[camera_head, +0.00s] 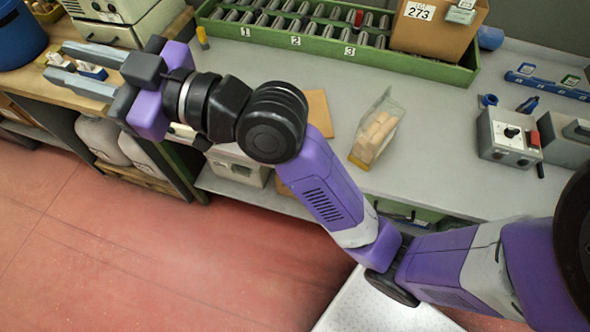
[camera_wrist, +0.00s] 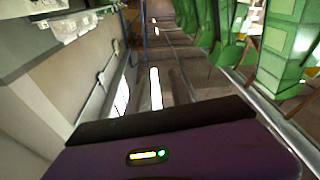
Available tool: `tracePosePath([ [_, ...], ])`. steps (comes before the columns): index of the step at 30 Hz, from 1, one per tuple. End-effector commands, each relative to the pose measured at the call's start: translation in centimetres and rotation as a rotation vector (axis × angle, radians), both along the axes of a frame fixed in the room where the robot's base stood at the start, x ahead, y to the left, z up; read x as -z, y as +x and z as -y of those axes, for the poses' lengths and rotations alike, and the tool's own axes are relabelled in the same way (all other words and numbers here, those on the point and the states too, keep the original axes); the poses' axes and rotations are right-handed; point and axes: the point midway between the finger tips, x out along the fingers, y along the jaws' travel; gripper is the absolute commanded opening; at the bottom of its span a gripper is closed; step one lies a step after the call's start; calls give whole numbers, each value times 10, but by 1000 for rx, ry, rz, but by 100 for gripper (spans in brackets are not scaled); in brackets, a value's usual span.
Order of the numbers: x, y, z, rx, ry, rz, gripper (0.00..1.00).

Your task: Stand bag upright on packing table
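A clear bag of tan corks (camera_head: 375,130) is on the grey table (camera_head: 440,135), right of my arm. Its clear end points toward the back of the table; I cannot tell for sure whether it stands or lies. My gripper (camera_head: 57,60) is far to the left of the bag, over the wooden bench, pointing left. Its two grey fingers are apart, with no bag between them. The wrist view shows my purple gripper housing but no fingertips and no bag.
A green rack (camera_head: 340,50) of metal cylinders and a cardboard box (camera_head: 436,25) line the table's back. A grey control box (camera_head: 508,133) stands right of the bag. A flat brown piece (camera_head: 318,112) lies left of it. A small blue-and-white item (camera_head: 92,70) shows by my fingers.

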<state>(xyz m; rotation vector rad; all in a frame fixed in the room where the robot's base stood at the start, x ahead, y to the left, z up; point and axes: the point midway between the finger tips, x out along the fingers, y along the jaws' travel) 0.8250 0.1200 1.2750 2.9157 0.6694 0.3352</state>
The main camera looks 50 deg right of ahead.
Motion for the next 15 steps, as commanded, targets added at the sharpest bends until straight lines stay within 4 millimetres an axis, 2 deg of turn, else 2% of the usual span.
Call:
tracePosePath([
  [3, 21, -13, 6, 66, 158, -40, 26],
  [8, 61, -37, 20, 171, 313, -107, 26],
  [11, 93, -59, 28, 238, 380, -158, 26],
  [15, 140, -99, 40, 330, 427, -234, 26],
])
